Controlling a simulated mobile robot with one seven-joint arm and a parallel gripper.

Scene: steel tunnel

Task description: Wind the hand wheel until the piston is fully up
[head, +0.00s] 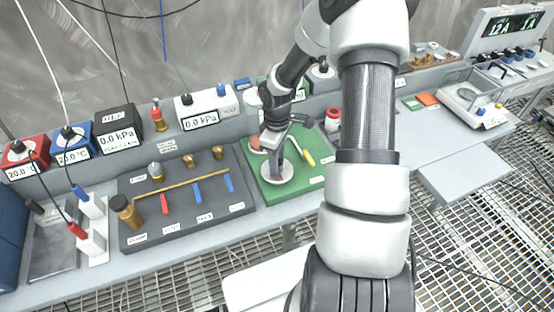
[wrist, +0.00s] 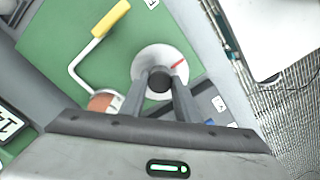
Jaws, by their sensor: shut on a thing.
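A white round disc (wrist: 152,58) with a red line and a dark centre knob (wrist: 159,82) lies on the green board (wrist: 60,45); it looks like the hand wheel. The disc also shows in the head view (head: 268,179). My gripper (wrist: 161,73) points down at the disc, with its two fingers shut on the centre knob. In the head view my gripper (head: 279,160) partly covers the disc. A bent rod with a yellow handle (wrist: 111,18) runs to a copper-coloured round piece (wrist: 101,101) beside the disc. I cannot tell which part is the piston or its height.
A dark board (head: 215,200) with a brass pipe and coloured levers lies left of the green board. Pressure boxes (head: 205,110) stand behind it. A red-and-white jar (head: 333,119) stands to the right.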

